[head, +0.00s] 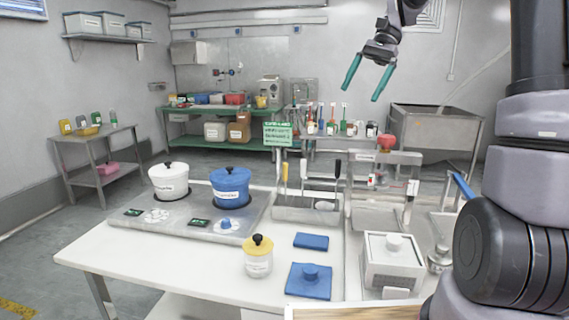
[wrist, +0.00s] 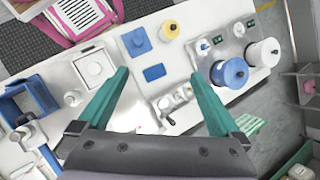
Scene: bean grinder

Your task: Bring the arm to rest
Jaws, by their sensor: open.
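My gripper (head: 366,79) is raised high above the far side of the table in the head view. Its two teal fingers are spread apart with nothing between them. In the wrist view my gripper (wrist: 165,95) looks down on the table from above, open and empty. My arm's thick links fill the right side of the head view.
A metal sink (head: 436,125) and green shelf (head: 215,142) stand behind.

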